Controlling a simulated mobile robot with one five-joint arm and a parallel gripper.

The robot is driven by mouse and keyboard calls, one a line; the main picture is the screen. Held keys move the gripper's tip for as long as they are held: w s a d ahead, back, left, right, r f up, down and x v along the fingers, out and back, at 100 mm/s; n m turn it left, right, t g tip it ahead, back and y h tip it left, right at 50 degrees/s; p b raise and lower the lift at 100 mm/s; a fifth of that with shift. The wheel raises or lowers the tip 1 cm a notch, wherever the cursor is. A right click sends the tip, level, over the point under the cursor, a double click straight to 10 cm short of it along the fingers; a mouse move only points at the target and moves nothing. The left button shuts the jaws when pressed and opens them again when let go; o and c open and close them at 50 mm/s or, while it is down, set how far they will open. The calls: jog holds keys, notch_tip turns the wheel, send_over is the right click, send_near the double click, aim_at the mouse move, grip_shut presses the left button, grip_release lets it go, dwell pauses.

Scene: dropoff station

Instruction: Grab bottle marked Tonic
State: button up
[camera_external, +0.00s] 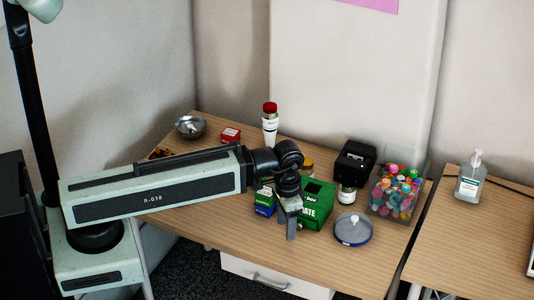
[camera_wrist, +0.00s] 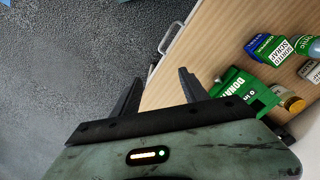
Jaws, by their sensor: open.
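In the outside view, a red-capped bottle (camera_external: 270,127) with a white label stands at the back of the desk; its print is too small to read. A yellow-capped bottle (camera_external: 308,165) is partly hidden behind a green box; its orange-yellow cap (camera_wrist: 293,104) shows in the wrist view. A teal-green item (camera_wrist: 307,44) with partly visible lettering lies at the wrist view's right edge. I cannot tell which one is marked Tonic. My gripper (camera_external: 290,231) points down in front of the green box. Its fingers (camera_wrist: 158,86) are apart and empty in the wrist view.
The green donation box (camera_external: 317,203) stands beside a blue-and-green box (camera_external: 265,202). To the right are a round blue-rimmed dish (camera_external: 353,230), a black dispenser (camera_external: 355,160) and a clear bin of colourful items (camera_external: 395,195).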

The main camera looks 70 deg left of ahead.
jog(key=w+a+f+m+t+y+b, duration=0.1)
jog(key=w+a+m+y+b, duration=0.3)
jog(key=a+m+y+b, duration=0.75)
jog(key=w+a+m+y+b, duration=0.25)
jog(key=a+m, duration=0.45)
jog(key=a, duration=1.1)
jog(key=shift+g+h, duration=0.3)
jog(key=shift+g, duration=0.1)
jog(key=b+x, duration=0.3)
jog(key=x, duration=0.1)
jog(key=s+f+b+x, duration=0.1)
jog(key=b+x, duration=0.2)
jog(key=x, duration=0.1)
jog(key=d+f+b+x, duration=0.1)
jog(key=b+x, duration=0.1)
jog(key=x, duration=0.2)
jog(key=shift+s+a+f+b, duration=0.2)
jog(key=shift+s+a+b, duration=0.05)
jog(key=shift+a+b, duration=0.15)
jog(key=shift+a, duration=0.25)
jog(key=shift+c, duration=0.3)
